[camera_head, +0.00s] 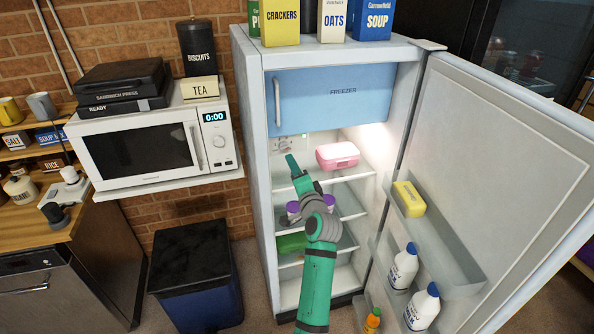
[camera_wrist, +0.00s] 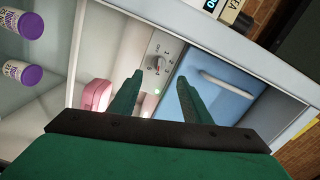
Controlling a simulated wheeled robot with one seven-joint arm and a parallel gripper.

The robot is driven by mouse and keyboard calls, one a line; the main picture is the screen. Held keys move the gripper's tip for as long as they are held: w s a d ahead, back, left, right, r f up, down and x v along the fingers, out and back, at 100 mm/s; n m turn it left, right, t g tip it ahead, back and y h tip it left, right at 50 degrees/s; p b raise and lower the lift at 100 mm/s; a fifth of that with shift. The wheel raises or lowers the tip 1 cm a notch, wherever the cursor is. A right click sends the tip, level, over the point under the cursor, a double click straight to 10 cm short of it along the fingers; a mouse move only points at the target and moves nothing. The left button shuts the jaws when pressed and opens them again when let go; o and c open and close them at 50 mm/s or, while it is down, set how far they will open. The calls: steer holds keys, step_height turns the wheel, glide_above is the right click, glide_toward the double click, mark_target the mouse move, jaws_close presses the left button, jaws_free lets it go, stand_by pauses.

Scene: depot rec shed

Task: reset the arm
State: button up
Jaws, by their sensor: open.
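My gripper (camera_wrist: 158,98) is open and empty in the wrist view, its two green fingers apart. In the head view my green arm reaches into the open fridge (camera_head: 256,160), and the gripper (camera_head: 293,162) is inside near the upper shelf, below the blue freezer door (camera_head: 345,95). A pink box (camera_head: 338,155) sits on the upper shelf, right of the gripper and apart from it. The wrist view shows the pink box (camera_wrist: 96,95), a dial panel (camera_wrist: 158,62) and the freezer door (camera_wrist: 215,95) beyond the fingers. My arm partly hides the lower shelves.
The fridge door (camera_head: 490,140) stands open to the right, its racks holding a yellow tub (camera_head: 409,199) and white bottles (camera_head: 403,268). Purple-lidded jars (camera_head: 293,207) stand beside my arm. A microwave (camera_head: 150,148) on a shelf and a dark bin (camera_head: 195,275) are to the left.

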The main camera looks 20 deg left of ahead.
steer(key=shift+d+f, duration=0.1)
steer(key=shift+d, duration=0.45)
steer(key=s+d+f+h, duration=0.3)
steer(key=s+d+f, duration=0.4)
steer(key=f, duration=0.4)
steer(key=s+d+f+h, duration=0.2)
steer(key=s+d+f, duration=0.2)
steer(key=s+f, duration=0.65)
steer(key=s+d+f+n+h, duration=0.1)
steer(key=s+d+f, duration=0.2)
steer(key=s, duration=0.6)
steer(key=s+d+f+n+h, duration=0.2)
steer(key=s+d+f, duration=0.2)
steer(key=s, duration=0.5)
steer(key=s+d+r+n+h, duration=0.1)
steer(key=s+r, duration=0.3)
steer(key=s, duration=0.9)
steer(key=s+d+r+n, duration=0.1)
steer(key=s+r+n, duration=0.3)
steer(key=s, duration=0.8)
steer(key=shift+s+d+r+h, duration=0.2)
steer(key=shift+s+r+h, duration=0.2)
steer(key=shift+r, duration=0.15)
steer(key=c, duration=0.3)
